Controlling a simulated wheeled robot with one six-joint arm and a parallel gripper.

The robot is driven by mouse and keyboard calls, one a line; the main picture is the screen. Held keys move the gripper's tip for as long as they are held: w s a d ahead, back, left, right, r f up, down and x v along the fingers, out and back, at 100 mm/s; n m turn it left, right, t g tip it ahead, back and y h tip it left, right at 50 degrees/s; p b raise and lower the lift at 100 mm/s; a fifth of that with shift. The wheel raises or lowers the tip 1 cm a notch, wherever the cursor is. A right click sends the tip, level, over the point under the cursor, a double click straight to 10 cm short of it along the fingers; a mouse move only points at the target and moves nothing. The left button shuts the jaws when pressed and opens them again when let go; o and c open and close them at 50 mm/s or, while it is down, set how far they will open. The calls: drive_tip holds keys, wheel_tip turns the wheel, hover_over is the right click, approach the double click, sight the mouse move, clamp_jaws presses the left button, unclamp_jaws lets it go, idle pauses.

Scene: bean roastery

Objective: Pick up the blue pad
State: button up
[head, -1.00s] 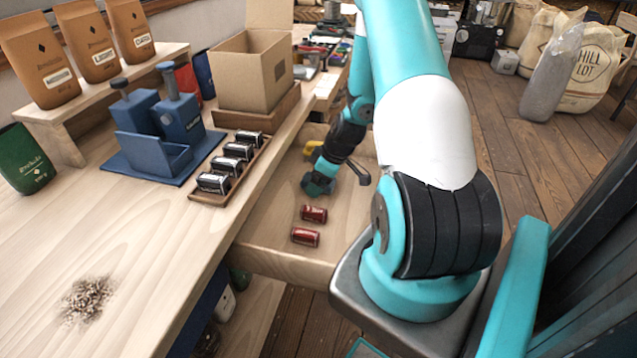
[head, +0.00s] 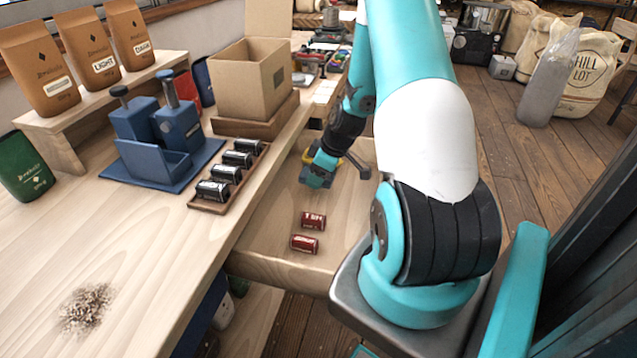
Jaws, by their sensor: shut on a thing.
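A yellow object (head: 309,157) shows partly behind the gripper.
Two dark red batteries (head: 314,220) lie in the drawer (head: 275,245) nearer me. A blue stand (head: 160,150) and an open cardboard box (head: 245,85) are further back.

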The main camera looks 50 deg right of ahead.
wheel_tip(320, 180, up, 16)
drive_tip(key=shift+p, duration=0.3)
drive_tip(key=shift+r, duration=0.1)
